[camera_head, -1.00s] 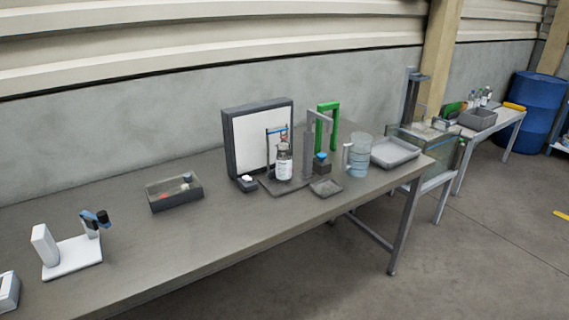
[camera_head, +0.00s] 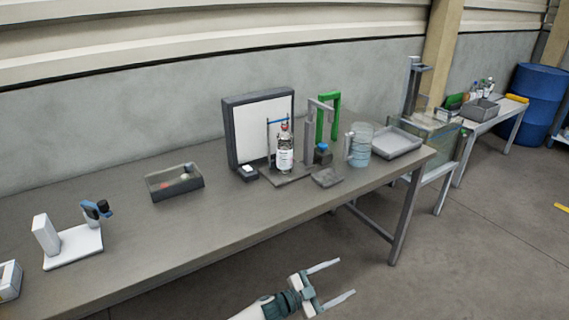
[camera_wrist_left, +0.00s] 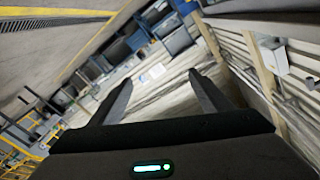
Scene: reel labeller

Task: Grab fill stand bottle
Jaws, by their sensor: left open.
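The fill stand bottle (camera_head: 285,158), clear with a white label and a reddish top, stands upright on the dark base of the fill stand (camera_head: 268,150), in front of a white panel. My left gripper (camera_head: 333,282) is open and empty. It is in front of the table's front edge, below and right of the bottle in the head view. The left wrist view shows its two spread fingers (camera_wrist_left: 158,95) with nothing between them; the bottle is not seen there. My right gripper is not in view.
A framed white panel (camera_head: 236,138) stands behind the bottle. A grey post stand (camera_head: 311,132), green frame (camera_head: 334,115), clear jug (camera_head: 360,148) and grey tray (camera_head: 397,143) crowd its right. A parts box (camera_head: 174,184) lies left. The table front (camera_head: 225,222) is clear.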

